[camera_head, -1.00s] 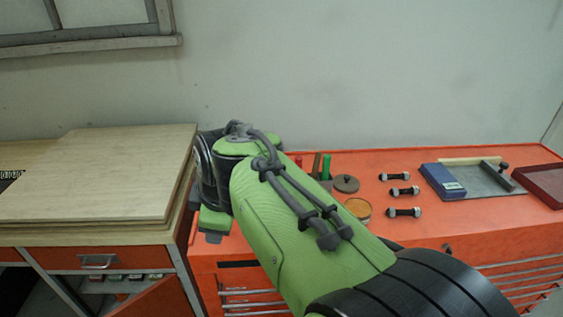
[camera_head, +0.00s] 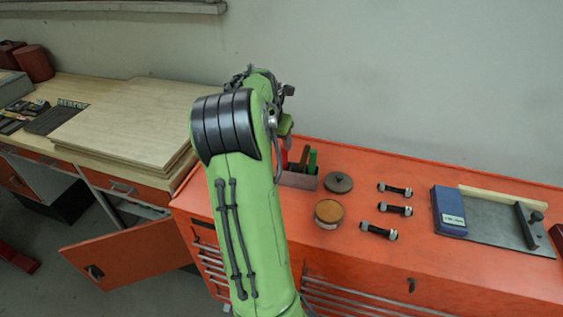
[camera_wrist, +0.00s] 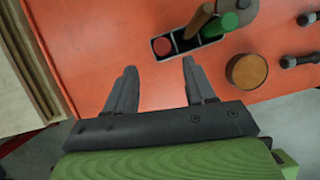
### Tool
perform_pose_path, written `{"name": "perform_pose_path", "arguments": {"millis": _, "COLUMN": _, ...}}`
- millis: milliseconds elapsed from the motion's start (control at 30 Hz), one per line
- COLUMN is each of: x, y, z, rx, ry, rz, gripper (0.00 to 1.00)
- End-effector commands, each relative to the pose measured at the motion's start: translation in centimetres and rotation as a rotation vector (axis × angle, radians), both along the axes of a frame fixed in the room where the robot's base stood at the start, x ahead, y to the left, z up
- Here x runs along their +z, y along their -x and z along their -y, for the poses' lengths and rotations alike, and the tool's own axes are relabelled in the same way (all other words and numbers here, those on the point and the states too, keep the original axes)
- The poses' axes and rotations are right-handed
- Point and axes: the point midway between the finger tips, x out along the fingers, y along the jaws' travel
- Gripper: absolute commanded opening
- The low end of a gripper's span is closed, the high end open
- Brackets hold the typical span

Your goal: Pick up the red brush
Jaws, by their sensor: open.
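The red brush (camera_wrist: 162,46) shows end-on in the wrist view as a round red top, upright in the left compartment of a grey holder (camera_wrist: 207,41). In the head view a sliver of the red brush (camera_head: 285,158) shows beside my arm, in the holder (camera_head: 301,181). A brown-handled item (camera_wrist: 200,20) and a green one (camera_wrist: 229,21) stand to its right. My gripper (camera_wrist: 157,62) is open and empty, with its fingers apart on the near side of the holder. The head view hides the fingers behind my arm.
An orange cabinet top (camera_head: 350,245) carries the holder. A round tin (camera_head: 329,213), a grey lid (camera_head: 338,182), several bolts (camera_head: 394,209) and a blue box (camera_head: 449,212) lie right of it. Stacked boards (camera_head: 120,125) lie on the left bench.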

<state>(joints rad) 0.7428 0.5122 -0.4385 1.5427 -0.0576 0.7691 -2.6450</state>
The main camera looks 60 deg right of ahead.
Motion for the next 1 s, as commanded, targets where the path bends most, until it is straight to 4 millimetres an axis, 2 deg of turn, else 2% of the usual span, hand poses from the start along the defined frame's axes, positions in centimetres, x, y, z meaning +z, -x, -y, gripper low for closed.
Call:
{"name": "perform_pose_path", "arguments": {"millis": 33, "x": -1.3, "y": 0.2, "z": 0.5, "rx": -0.005, "ry": -0.003, "rz": -0.002, "gripper": 0.54}}
{"name": "perform_pose_path", "arguments": {"millis": 100, "x": -2.5, "y": 0.1, "z": 1.0, "rx": -0.004, "ry": -0.002, "rz": -0.001, "gripper": 0.54}}
{"name": "perform_pose_path", "arguments": {"millis": 267, "x": -4.2, "y": 0.1, "z": 1.7, "rx": -0.003, "ry": -0.002, "rz": 0.000, "gripper": 0.54}}
{"name": "perform_pose_path", "arguments": {"millis": 500, "x": -8.1, "y": 0.0, "z": 3.2, "rx": -0.003, "ry": -0.002, "rz": 0.000, "gripper": 0.54}}
{"name": "perform_pose_path", "arguments": {"millis": 767, "x": -8.6, "y": 0.0, "z": 3.5, "rx": -0.002, "ry": 0.001, "rz": 0.002, "gripper": 0.54}}
{"name": "perform_pose_path", "arguments": {"millis": 1000, "x": -8.6, "y": 0.0, "z": 3.4, "rx": -0.002, "ry": 0.000, "rz": 0.002, "gripper": 0.19}}
